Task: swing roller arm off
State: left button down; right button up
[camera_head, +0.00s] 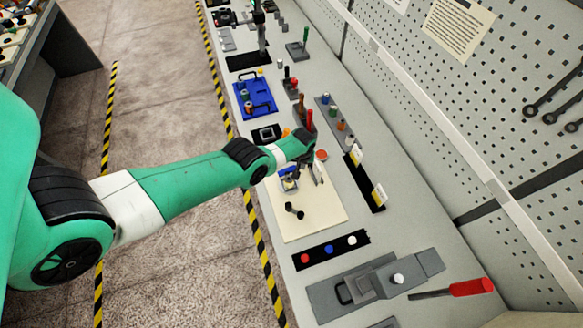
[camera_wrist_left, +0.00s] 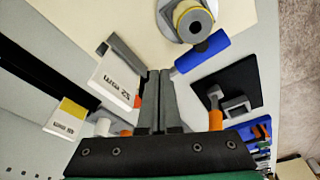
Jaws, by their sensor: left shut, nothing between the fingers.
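The roller arm's blue roller (camera_head: 288,170) lies against or very close to a grey spindle (camera_head: 290,184) on the cream board (camera_head: 318,212). In the left wrist view the blue roller (camera_wrist_left: 203,51) sits just below the spindle's yellow-ringed top (camera_wrist_left: 193,20); I cannot tell whether they touch. My left gripper (camera_head: 317,176) is over the board, to the right of the roller. In the wrist view its fingers (camera_wrist_left: 160,76) are shut together and empty, with the tips beside the near end of the roller. The arm's pivot is not clear to see. My right gripper is not in view.
A black knobbed piece (camera_head: 294,210) is on the board. An orange-handled tool (camera_wrist_left: 215,98) is by a black mat, near a blue tray (camera_head: 256,95).

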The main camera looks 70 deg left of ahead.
aim_at(293, 168)
pick_arm(q)
jog(key=shift+f, duration=0.15)
dwell(0.3)
jog(key=shift+s+d+b+x, duration=0.1)
jog(key=shift+d+b+x, duration=0.1)
jog(key=shift+b+x, duration=0.9)
jog(key=shift+s+d+b+x, duration=0.1)
jog(key=shift+d+b+x, duration=0.05)
jog(key=shift+b+x, duration=0.95)
